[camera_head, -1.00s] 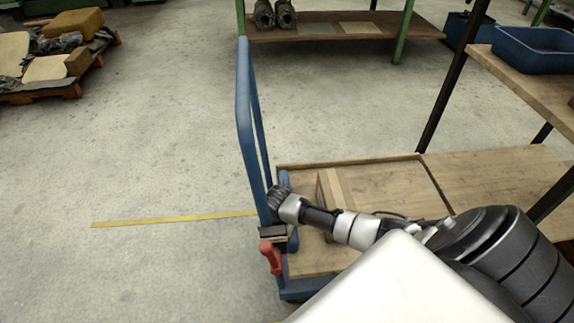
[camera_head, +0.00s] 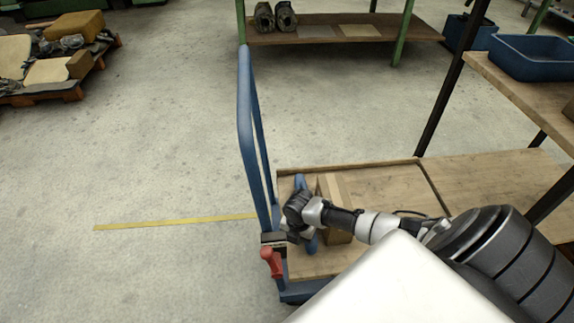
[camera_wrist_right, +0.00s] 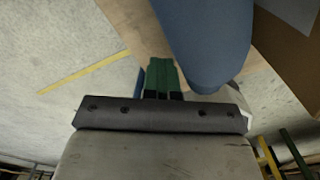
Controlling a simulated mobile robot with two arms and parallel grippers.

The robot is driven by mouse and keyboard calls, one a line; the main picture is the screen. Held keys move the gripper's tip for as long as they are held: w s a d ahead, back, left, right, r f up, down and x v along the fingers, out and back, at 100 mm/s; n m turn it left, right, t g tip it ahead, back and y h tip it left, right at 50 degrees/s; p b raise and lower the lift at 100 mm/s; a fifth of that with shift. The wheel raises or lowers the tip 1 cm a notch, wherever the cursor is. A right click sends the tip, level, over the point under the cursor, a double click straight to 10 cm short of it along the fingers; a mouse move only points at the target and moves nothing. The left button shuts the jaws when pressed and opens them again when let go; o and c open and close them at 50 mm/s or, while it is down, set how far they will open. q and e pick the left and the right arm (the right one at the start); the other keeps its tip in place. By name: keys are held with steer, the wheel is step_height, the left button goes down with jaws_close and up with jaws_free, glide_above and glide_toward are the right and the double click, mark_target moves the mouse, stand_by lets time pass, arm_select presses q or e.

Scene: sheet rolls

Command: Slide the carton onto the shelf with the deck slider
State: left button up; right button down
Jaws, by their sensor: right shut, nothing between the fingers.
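The brown carton (camera_head: 338,187) stands on the wooden deck of a cart (camera_head: 385,185), partly hidden by my right arm. The blue deck slider (camera_head: 301,183) lies across the deck just left of the carton; whether they touch is unclear. The shelf (camera_head: 500,185) is a wooden board to the right of the deck, beyond a dark seam. My right gripper (camera_head: 298,228) is at the slider, its fingers mostly hidden in the head view. In the right wrist view its green fingers (camera_wrist_right: 162,76) are together and empty beside the blue slider (camera_wrist_right: 208,45). My left gripper is out of view.
The cart has a tall blue push handle (camera_head: 246,130) and a red lever (camera_head: 271,262) at its left end. Dark posts (camera_head: 450,85) hold an upper shelf with a blue bin (camera_head: 535,58). The floor to the left is clear around a yellow strip (camera_head: 170,222).

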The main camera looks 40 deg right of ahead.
steer(key=shift+s+d, duration=0.45)
steer(key=shift+d, duration=0.35)
steer(key=shift+s+d+p, duration=0.3)
steer(key=shift+s+d, duration=0.1)
steer(key=shift+d, duration=0.25)
steer(key=shift+s+d+p, duration=0.25)
steer(key=shift+s+d, duration=0.15)
steer(key=shift+d, duration=0.25)
steer(key=shift+s+d, duration=0.5)
steer(key=shift+d, duration=0.25)
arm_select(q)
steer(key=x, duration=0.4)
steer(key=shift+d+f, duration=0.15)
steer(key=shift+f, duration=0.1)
arm_select(e)
steer(key=shift+d, duration=0.1)
